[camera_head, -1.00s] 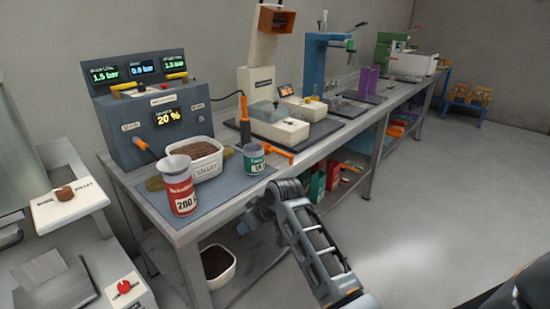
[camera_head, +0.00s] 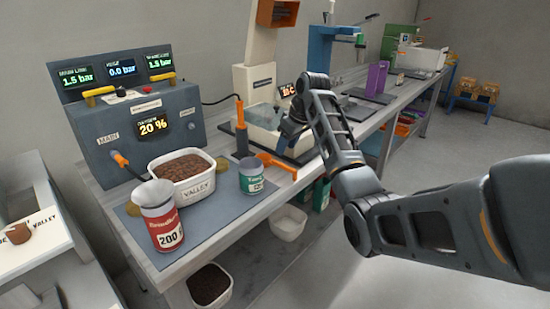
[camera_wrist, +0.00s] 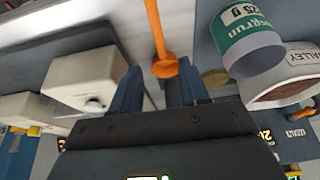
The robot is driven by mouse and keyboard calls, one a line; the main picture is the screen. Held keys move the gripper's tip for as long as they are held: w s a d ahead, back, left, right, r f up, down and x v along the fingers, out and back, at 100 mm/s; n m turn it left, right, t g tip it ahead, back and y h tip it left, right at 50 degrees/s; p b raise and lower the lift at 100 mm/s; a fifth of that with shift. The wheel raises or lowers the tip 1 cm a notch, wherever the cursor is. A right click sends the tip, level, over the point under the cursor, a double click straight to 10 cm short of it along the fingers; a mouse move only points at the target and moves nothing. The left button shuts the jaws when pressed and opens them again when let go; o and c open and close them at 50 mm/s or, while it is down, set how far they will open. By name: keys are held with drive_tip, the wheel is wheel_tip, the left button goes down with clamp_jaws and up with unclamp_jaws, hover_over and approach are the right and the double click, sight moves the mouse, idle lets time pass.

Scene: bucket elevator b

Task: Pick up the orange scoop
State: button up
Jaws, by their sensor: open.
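The orange scoop (camera_head: 278,164) lies near the front edge of the bench, to the right of the green-and-white can (camera_head: 251,175). In the wrist view the scoop (camera_wrist: 157,32) runs down from the top edge, and its wider end lies just beyond the gap between my fingers. My gripper (camera_wrist: 156,88) is open, with one dark blue finger on each side of that gap. Nothing is held. In the head view my gripper (camera_head: 290,128) is above the bench beside the scoop, and its fingertips are hard to make out.
A white tub of brown granules (camera_head: 187,180) and a red-and-white can (camera_head: 160,222) stand left of the green-and-white can. An upright orange-handled tool (camera_head: 240,120) stands behind the scoop. A white box-shaped device (camera_wrist: 85,82) is close to my fingers.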

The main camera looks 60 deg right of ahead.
sight(276, 161)
drive_tip(key=shift+w+d+f, duration=0.15)
drive_tip(key=shift+d, duration=0.1)
drive_tip(key=shift+w+f, duration=0.15)
drive_tip(key=shift+f, duration=0.2)
drive_tip(key=x, duration=0.6)
drive_tip(key=shift+w+a+f, duration=0.15)
drive_tip(key=shift+w+f, duration=0.05)
drive_tip(key=shift+w, duration=0.25)
clamp_jaws()
